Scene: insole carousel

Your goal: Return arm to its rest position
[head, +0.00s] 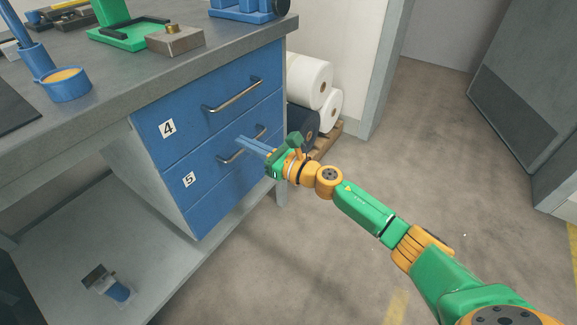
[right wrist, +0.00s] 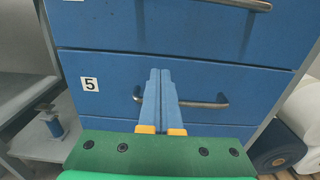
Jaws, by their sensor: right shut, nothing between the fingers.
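My right arm reaches in from the lower right of the head view. Its gripper (head: 252,146) is shut and empty, in front of the blue drawers. In the right wrist view the closed blue fingers (right wrist: 160,90) point at the drawer labelled 5 (right wrist: 110,100) and overlap its bar handle (right wrist: 208,103) in the picture. I cannot tell whether they touch the handle. The drawer labelled 4 (head: 190,118) is above it. Both drawers look closed. My left gripper does not show.
The grey workbench top (head: 120,75) holds a blue cup-like holder (head: 66,88), a green fixture (head: 128,36) and a metal block (head: 175,40). White rolls (head: 309,78) stand beside the drawers, near the wall. A lower shelf (head: 90,240) is at left. The floor (head: 440,130) to the right is clear.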

